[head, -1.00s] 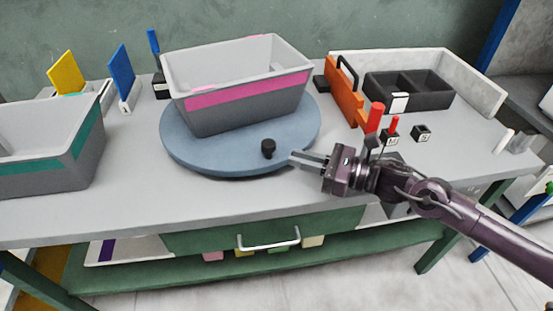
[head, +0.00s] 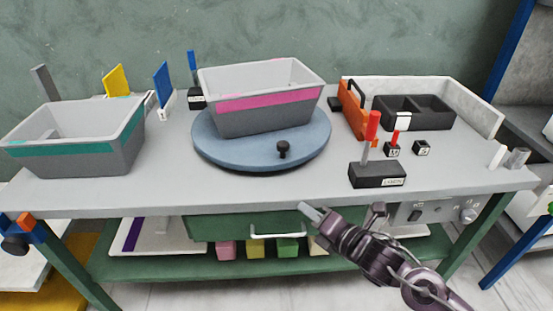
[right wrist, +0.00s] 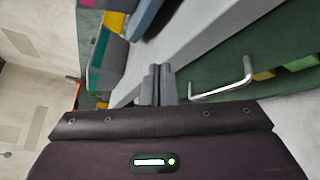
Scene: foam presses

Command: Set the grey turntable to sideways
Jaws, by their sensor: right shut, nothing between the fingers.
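The grey-blue round turntable (head: 225,151) lies on the bench, with a black knob (head: 283,149) standing up near its front edge, right of centre. A grey bin with a pink band (head: 262,101) sits on the turntable, its long side roughly facing me and slightly angled. My right gripper (head: 308,209) is shut and empty, in front of the bench's front edge and below the turntable, apart from the knob. The right wrist view shows its two fingers (right wrist: 158,84) together, pointing toward the bench edge. My left gripper is in neither view.
A grey bin with a teal band (head: 75,145) stands left on the bench (head: 160,190). A black block labelled LOGIN (head: 377,175), an orange holder (head: 355,108) and a white tray (head: 470,103) are at the right. A drawer handle (head: 277,232) sticks out below.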

